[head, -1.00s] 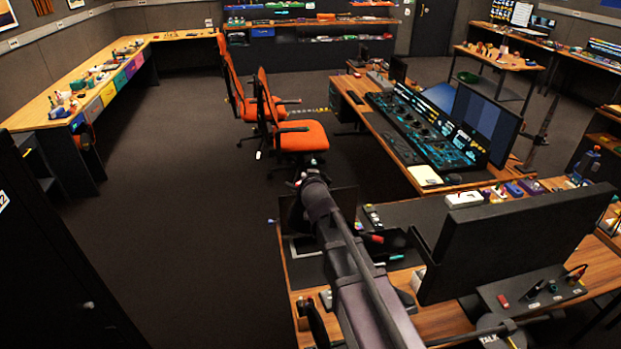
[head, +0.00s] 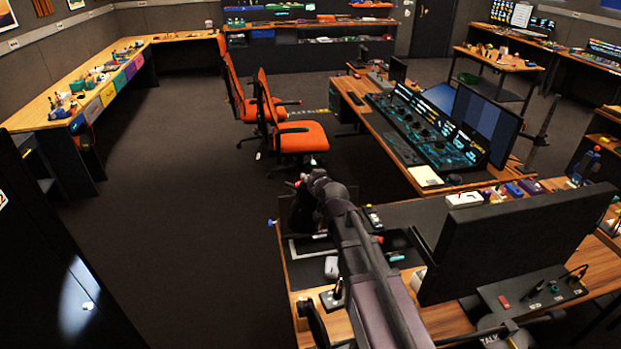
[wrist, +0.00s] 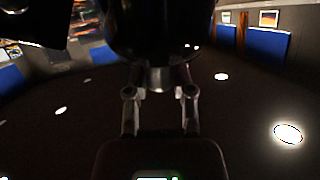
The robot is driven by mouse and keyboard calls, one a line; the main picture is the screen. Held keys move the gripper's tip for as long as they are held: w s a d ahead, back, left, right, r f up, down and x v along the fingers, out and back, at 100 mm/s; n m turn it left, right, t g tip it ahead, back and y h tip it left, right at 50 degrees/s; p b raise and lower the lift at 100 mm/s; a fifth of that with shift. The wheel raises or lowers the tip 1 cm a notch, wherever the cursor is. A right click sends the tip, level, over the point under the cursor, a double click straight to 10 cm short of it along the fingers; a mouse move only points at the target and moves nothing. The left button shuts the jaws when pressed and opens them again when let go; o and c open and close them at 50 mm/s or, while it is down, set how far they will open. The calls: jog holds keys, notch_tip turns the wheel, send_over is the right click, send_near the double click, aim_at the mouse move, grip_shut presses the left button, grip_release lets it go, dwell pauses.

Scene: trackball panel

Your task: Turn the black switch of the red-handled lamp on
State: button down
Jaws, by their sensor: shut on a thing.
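My gripper (head: 303,203) is at the far end of my arm, over the left end of the near desk. In the wrist view my gripper (wrist: 158,82) is shut on a large dark rounded thing (wrist: 155,32), which appears to be the lamp. A small red-orange bit (head: 293,184) shows at the arm's end in the head view; it may be part of the lamp's red handle. I cannot make out the black switch in either view.
The near desk (head: 440,322) carries a large black monitor (head: 520,240) right of my arm and small controls on a dark panel. A black cabinet (head: 40,270) stands at the left, with a pale light patch. Orange chairs (head: 298,138) stand beyond; the floor between is open.

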jog(key=shift+n+g+y, duration=0.6)
jog(key=shift+n+y, duration=0.4)
jog(key=shift+y, duration=0.3)
jog(key=shift+c, duration=2.2)
grip_release()
